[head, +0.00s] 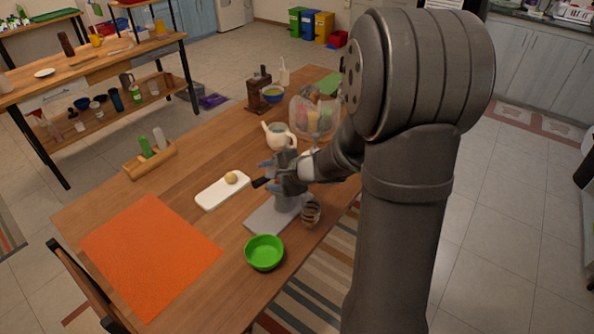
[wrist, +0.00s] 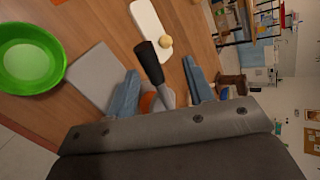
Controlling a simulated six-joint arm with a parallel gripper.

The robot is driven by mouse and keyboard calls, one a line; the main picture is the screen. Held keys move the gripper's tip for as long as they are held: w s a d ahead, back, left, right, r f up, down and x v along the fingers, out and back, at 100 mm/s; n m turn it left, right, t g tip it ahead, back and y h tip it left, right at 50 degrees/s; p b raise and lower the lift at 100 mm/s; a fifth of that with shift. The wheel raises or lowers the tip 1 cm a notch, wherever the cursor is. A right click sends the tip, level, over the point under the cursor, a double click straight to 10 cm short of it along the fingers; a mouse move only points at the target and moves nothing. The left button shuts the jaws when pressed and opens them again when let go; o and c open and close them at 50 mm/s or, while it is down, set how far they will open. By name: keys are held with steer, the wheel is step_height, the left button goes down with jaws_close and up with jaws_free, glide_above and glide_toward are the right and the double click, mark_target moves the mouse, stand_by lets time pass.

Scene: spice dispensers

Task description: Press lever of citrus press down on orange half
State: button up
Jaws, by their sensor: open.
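The citrus press has a grey base plate (head: 262,219), also seen in the wrist view (wrist: 92,78). Its lever, with a black handle (wrist: 149,62) and grey shaft, stands out between my fingers in the wrist view. The handle tip also shows in the head view (head: 260,183). An orange-coloured piece (wrist: 147,103), perhaps the orange half, is partly hidden beside the left finger. My gripper (head: 281,172) is open, its blue fingers on either side of the lever in the wrist view (wrist: 160,66). I cannot tell whether they touch it. My arm hides part of the press.
A green bowl (head: 264,252) stands near the press base. A white board (head: 212,196) holds a small yellowish round item (head: 231,178). The orange mat (head: 150,252) is empty.

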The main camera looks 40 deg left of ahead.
steer(key=v, duration=1.2)
step_height(320, 180, up, 14)
stand_by(0.7)
stand_by(0.3)
step_height(320, 180, down, 13)
steer(key=shift+f, duration=0.2)
stand_by(0.3)
